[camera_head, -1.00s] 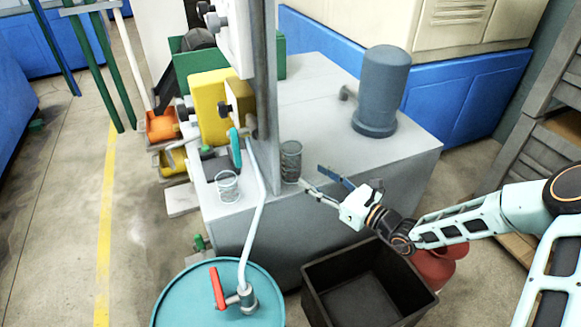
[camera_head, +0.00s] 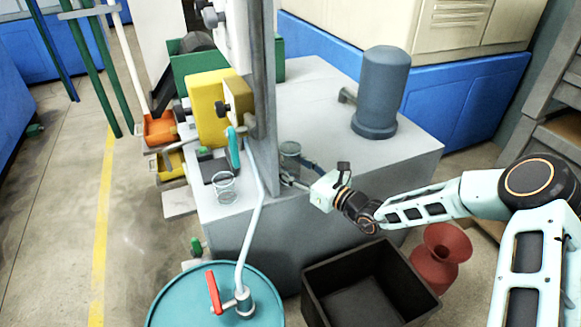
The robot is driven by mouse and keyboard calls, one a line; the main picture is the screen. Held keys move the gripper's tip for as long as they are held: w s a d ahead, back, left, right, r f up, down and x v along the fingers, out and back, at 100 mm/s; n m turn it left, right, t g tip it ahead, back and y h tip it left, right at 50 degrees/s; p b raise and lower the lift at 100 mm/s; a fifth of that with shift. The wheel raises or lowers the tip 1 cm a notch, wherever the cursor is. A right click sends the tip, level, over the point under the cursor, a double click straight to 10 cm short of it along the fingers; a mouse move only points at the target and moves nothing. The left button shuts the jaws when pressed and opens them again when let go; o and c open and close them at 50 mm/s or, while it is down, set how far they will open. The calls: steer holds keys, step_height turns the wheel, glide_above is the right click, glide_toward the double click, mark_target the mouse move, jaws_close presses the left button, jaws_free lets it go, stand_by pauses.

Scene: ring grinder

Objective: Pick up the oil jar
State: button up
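A small grey-green glass jar (camera_head: 290,152), which looks like the oil jar, stands upright on the grey machine top beside the vertical column. A second, clear glass jar (camera_head: 224,188) stands to its left near the front edge. My gripper (camera_head: 297,172) reaches in from the right at the dark jar, with its fingers spread. One finger passes in front of the jar's lower part and the other is at its right side, partly behind it. I cannot tell whether either finger touches the glass. The jar's lower part is partly hidden by the gripper.
The grey column (camera_head: 264,90) stands close to the jar's left. A blue-grey cylinder (camera_head: 380,92) stands farther back on the machine top (camera_head: 315,95). Below are a black bin (camera_head: 325,282), a teal drum (camera_head: 175,300) with a pipe, and a red vase-shaped container (camera_head: 440,262).

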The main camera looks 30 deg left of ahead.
steer(key=c, duration=0.7)
steer(key=shift+c, duration=0.2)
steer(key=shift+r, duration=0.15)
